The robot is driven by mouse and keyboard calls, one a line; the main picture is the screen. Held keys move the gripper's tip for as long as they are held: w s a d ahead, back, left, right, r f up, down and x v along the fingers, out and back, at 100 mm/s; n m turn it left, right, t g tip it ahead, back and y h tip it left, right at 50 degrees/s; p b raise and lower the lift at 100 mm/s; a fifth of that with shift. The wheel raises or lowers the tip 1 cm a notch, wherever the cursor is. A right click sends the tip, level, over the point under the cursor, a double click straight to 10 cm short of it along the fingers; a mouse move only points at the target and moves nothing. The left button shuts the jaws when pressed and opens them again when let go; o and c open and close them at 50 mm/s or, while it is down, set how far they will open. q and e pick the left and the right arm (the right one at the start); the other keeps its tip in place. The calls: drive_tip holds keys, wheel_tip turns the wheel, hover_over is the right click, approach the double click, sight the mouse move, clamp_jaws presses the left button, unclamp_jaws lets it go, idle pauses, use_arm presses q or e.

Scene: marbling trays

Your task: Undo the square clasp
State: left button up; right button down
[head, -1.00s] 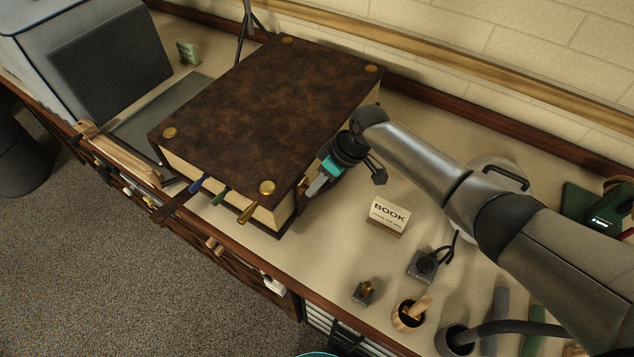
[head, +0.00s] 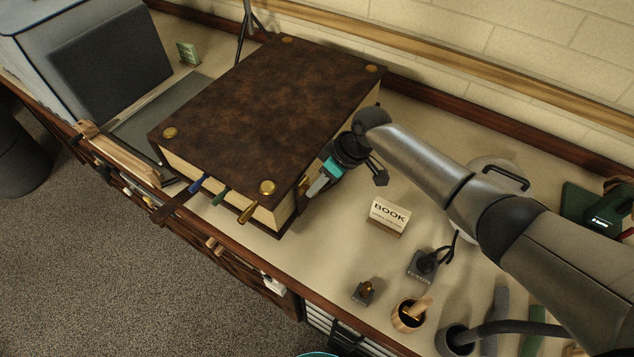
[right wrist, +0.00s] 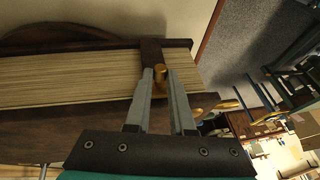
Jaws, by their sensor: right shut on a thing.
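A large closed book with a mottled dark brown cover (head: 265,105) and brass corner studs lies on the counter in the head view. A dark strap (right wrist: 151,50) crosses its page edges in the right wrist view. A brass clasp (right wrist: 160,72) sits at the end of the strap. My right gripper (head: 316,186) is at the book's right side, its fingertips (right wrist: 160,76) shut around the brass clasp's peg. The clasp's outline is mostly hidden by the fingers, so I cannot tell its shape. My left gripper is not in view.
Small dark stands (head: 364,292) and a wooden cup (head: 409,315) are nearer the front edge. Ribbon markers (head: 218,197) hang from the book's front. A wall runs behind the counter.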

drive_tip(key=s+d+f+t+y+b, duration=0.3)
drive_tip(key=s+d+f+y+b, duration=0.1)
drive_tip(key=b, duration=0.9)
drive_tip(key=shift+s+d+f+n+t+y, duration=0.25)
drive_tip(key=shift+d+f+n+t+y, duration=0.15)
drive_tip(key=shift+d+f+y, duration=0.55)
drive_tip(key=shift+d+r, duration=0.2)
drive_tip(key=shift+r, duration=0.1)
